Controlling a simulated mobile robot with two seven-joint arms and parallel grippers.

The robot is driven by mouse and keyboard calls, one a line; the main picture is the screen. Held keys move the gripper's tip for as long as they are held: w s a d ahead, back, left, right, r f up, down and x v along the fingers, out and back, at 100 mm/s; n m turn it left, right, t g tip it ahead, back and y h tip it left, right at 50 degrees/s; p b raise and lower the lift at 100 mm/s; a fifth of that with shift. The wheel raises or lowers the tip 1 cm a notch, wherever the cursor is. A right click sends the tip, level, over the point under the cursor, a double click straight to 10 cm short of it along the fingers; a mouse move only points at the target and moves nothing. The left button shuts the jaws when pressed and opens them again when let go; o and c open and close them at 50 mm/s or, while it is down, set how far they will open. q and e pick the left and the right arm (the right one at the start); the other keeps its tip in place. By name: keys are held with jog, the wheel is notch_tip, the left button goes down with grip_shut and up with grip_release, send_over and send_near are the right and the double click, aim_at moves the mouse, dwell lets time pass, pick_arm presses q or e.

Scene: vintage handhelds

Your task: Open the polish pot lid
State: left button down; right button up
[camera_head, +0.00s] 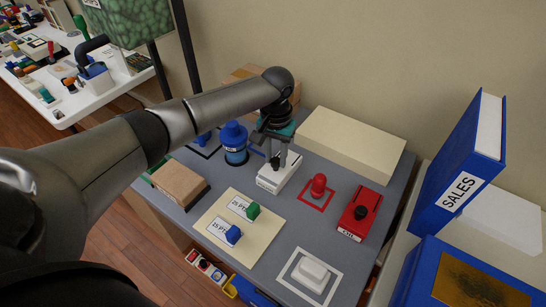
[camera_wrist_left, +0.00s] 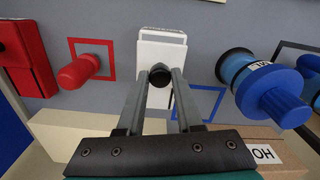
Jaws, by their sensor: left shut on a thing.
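The polish pot appears to be the white box (camera_head: 269,184) with a black knob, standing at the back middle of the grey table; its label is too small to read. My left gripper (camera_head: 279,160) reaches down over it from behind and is shut on the black knob. In the left wrist view the two fingers (camera_wrist_left: 160,80) close on the knob (camera_wrist_left: 160,74), in front of the white box (camera_wrist_left: 162,48). The arm and fingers hide part of the lid, and I cannot tell whether it has shifted. My right gripper is not in view.
A blue jar (camera_head: 234,145) stands close left of the white box. A red knob (camera_head: 319,185) in a red outline and a red box (camera_head: 360,213) stand to the right. A cream block (camera_head: 350,144) lies behind. A cream board (camera_head: 239,232) with small blocks lies in front.

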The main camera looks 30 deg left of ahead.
pick_arm(q)
jog(key=shift+w+d+r, duration=0.1)
jog(key=shift+w+r, duration=0.05)
jog(key=shift+w, duration=0.8)
jog(key=shift+w+d, duration=0.15)
jog(key=shift+w, duration=1.25)
jog(key=c, duration=0.6)
grip_release()
notch_tip(320, 180, up, 15)
jog(key=p, duration=0.3)
jog(key=shift+s, duration=0.15)
